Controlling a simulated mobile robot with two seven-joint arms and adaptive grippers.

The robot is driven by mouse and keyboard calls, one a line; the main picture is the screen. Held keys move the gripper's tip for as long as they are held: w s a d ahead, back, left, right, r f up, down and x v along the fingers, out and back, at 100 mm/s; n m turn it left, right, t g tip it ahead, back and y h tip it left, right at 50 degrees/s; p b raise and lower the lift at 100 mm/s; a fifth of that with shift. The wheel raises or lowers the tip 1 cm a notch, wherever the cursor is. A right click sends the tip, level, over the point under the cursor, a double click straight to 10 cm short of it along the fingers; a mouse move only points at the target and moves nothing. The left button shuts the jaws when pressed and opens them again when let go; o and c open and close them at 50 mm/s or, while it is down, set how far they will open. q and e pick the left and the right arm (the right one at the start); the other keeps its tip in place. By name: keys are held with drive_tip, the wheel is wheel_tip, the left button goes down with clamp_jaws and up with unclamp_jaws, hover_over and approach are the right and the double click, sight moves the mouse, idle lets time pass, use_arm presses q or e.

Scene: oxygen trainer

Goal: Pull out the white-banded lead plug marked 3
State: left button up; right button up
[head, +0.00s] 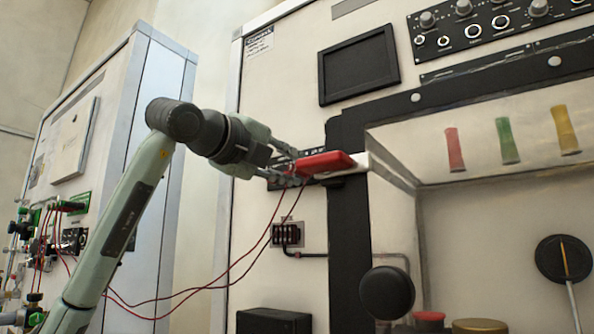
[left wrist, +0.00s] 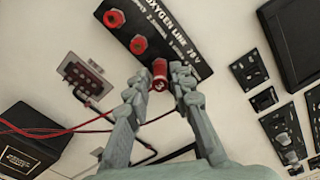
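A red lead plug (left wrist: 159,76) stands at the black oxygen-line panel (left wrist: 158,36) in the left wrist view, with a small pale mark near its end. Its number cannot be read. My left gripper (left wrist: 160,78) has a fingertip close on each side of this plug and appears shut on it. In the head view my left gripper (head: 291,168) is at the panel, beside the red box. Two red sockets, one (left wrist: 138,44) nearer the plug and one (left wrist: 111,18) farther off, show no plug. My right gripper is not in view.
A red box (head: 325,163) sits on the ledge just right of my left gripper. Red leads (head: 245,255) hang in loops below it towards the left cabinet (head: 130,130). A dark screen (head: 359,64) is above. A small socket block (head: 287,235) is below.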

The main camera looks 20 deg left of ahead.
sight(290, 167)
use_arm(q)
clamp_jaws()
drive_tip(key=shift+s, duration=0.2)
drive_tip(key=shift+b+v, duration=1)
drive_tip(key=shift+v, duration=1.4)
drive_tip(key=shift+w, duration=0.15)
drive_tip(key=shift+p+x, duration=0.75)
drive_tip(key=shift+x, duration=0.85)
drive_tip(key=shift+w+d, duration=0.1)
drive_tip(key=shift+w, duration=0.35)
